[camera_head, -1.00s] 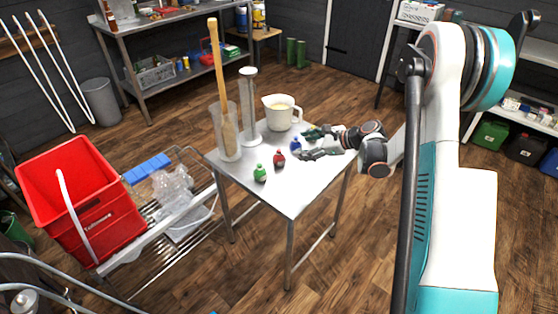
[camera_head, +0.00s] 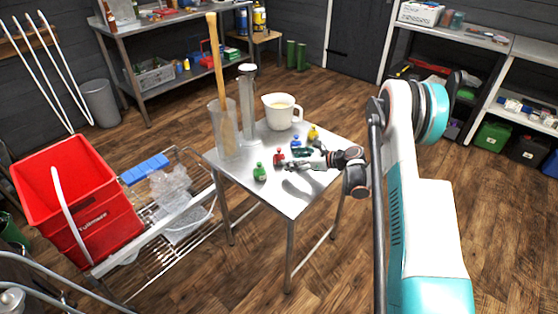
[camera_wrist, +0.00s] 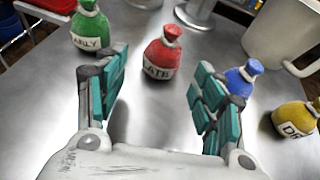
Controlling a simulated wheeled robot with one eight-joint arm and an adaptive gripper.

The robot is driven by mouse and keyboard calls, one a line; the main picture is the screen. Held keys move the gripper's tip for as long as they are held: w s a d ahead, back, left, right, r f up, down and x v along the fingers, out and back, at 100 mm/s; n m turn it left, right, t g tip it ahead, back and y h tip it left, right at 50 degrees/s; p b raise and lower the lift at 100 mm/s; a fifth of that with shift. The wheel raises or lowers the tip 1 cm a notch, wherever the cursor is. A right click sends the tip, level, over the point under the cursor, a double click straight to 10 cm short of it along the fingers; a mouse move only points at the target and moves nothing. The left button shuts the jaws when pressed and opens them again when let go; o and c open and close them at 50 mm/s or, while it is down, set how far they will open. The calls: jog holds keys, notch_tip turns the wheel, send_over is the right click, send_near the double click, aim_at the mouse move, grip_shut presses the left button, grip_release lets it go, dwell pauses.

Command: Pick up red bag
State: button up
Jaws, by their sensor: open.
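The red bag (camera_wrist: 162,58) stands upright on the metal table (camera_head: 295,203), with dark lettering on a pale label. It also shows in the head view (camera_head: 279,158). My gripper (camera_wrist: 158,85) is open, its teal-padded fingers on either side of the line to the red bag, which sits just beyond the fingertips and apart from them. In the head view my gripper (camera_head: 296,160) reaches in from the right, low over the table. Nothing is between the fingers.
A green bag (camera_wrist: 92,27) stands left of the red one; a blue bag (camera_wrist: 241,77) and a yellow bag (camera_wrist: 296,119) stand to the right. A white jug (camera_head: 281,111) and tall cylinders (camera_head: 247,106) are behind. The table's front is clear.

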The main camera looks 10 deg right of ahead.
aim_at(284, 157)
jog(key=b+x, duration=0.2)
jog(key=x, duration=0.3)
jog(key=shift+w+a+b, duration=0.1)
jog(key=shift+w+b, duration=0.25)
jog(key=shift+w, duration=0.05)
jog(key=c, duration=1.2)
